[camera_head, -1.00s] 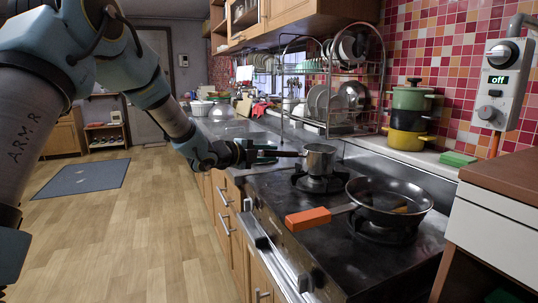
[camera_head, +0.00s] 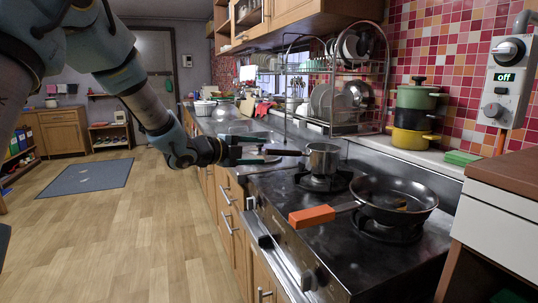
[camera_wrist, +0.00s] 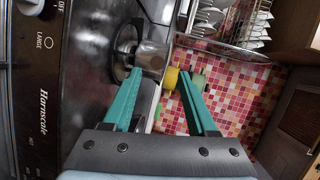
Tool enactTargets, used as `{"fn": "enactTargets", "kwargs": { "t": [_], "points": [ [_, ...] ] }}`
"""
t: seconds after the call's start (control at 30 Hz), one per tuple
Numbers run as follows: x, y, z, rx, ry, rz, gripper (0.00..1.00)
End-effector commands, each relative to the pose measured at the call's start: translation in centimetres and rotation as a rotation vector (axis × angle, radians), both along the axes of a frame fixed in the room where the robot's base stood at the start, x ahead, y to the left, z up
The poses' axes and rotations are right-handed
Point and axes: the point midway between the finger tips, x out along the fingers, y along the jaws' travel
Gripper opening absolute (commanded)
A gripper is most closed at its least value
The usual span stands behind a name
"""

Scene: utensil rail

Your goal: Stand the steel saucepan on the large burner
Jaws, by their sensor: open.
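The steel saucepan (camera_head: 322,160) stands upright on the far burner (camera_head: 318,183) of the black stove. Its dark handle (camera_head: 289,152) points left towards my gripper. My gripper (camera_head: 268,156) is open at the handle's end, with teal fingers apart; I see no handle held between them. In the wrist view the saucepan (camera_wrist: 153,56) shows beyond the spread fingertips of my gripper (camera_wrist: 160,75). The word LARGE (camera_wrist: 44,27) is printed on the stove's control panel. The pan hides most of the burner under it.
A frying pan (camera_head: 391,198) with an orange handle (camera_head: 311,216) sits on the near burner, its handle over the stove front. A dish rack (camera_head: 335,95) stands behind, with stacked green and yellow pots (camera_head: 412,118) to the right. The floor at left is open.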

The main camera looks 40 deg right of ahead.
Motion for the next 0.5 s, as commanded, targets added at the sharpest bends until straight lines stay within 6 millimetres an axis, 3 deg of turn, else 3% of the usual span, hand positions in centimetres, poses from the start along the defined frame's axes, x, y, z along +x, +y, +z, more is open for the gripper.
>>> {"fn": "enactTargets", "kwargs": {
  "t": [0.2, 0.5],
  "points": [
    [0.0, 4.1, 0.7, 0.0, -0.001, 0.002, 0.58],
    [-0.2, 5.8, 1.2, 0.0, -0.001, -0.001, 0.58]
  ]
}}
